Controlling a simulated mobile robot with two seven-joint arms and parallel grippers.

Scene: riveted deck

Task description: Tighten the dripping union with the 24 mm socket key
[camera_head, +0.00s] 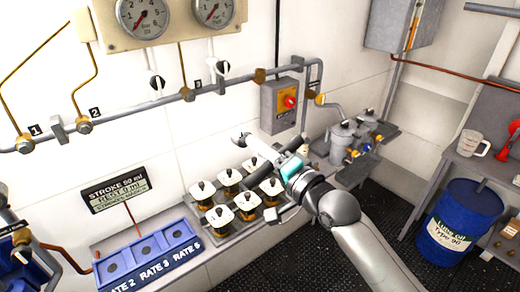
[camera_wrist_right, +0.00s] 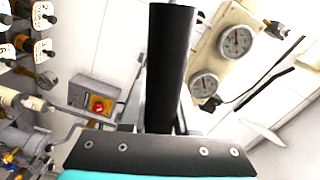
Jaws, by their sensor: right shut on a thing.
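My right gripper (camera_head: 268,163) reaches in from the lower right, shut on a dark tool. In the right wrist view a thick black handle (camera_wrist_right: 172,65) stands up from the gripper. A pale grey, jaw-like end (camera_head: 243,140) shows just beyond the gripper in the head view, in front of the wall; its size marking cannot be read. No drip can be made out. My left gripper is not in view.
Several white-topped valves (camera_head: 220,217) stand on a tray below the gripper. A grey box with a red knob (camera_head: 280,105) is on the wall behind. A blue rate rack (camera_head: 150,255) is at lower left, a blue oil drum (camera_head: 462,220) at right. Two gauges (camera_head: 143,18) hang above.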

